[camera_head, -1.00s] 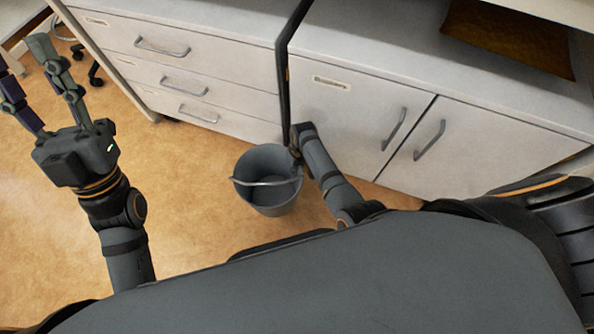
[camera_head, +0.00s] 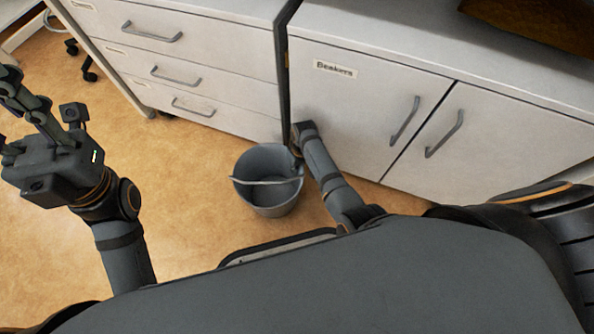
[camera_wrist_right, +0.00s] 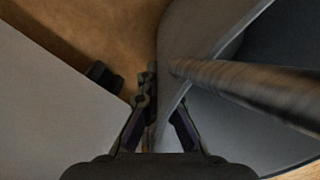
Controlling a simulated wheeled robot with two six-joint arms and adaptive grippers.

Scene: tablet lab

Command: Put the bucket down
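A dark grey bucket (camera_head: 265,199) with a handle across its opening hangs upright by its rim from my right gripper (camera_head: 297,151), near the cabinet fronts. In the right wrist view, the bucket's wall (camera_wrist_right: 188,50) passes between the fingers of my right gripper (camera_wrist_right: 160,104), which are closed on it; one finger is partly hidden behind the wall. The gap between the bucket's base and the floor (camera_head: 180,235) cannot be judged. My left gripper (camera_head: 40,105) is at the far left, away from the bucket, with its fingers apart and empty, partly cut off by the picture edge.
A white drawer unit (camera_head: 200,50) and a white cabinet labelled Beakers (camera_head: 355,110) stand just beyond the bucket, with protruding handles. Open floor lies left of the bucket. A chair base (camera_head: 88,62) shows at the upper left. A brown object (camera_head: 540,20) lies on top of the cabinet.

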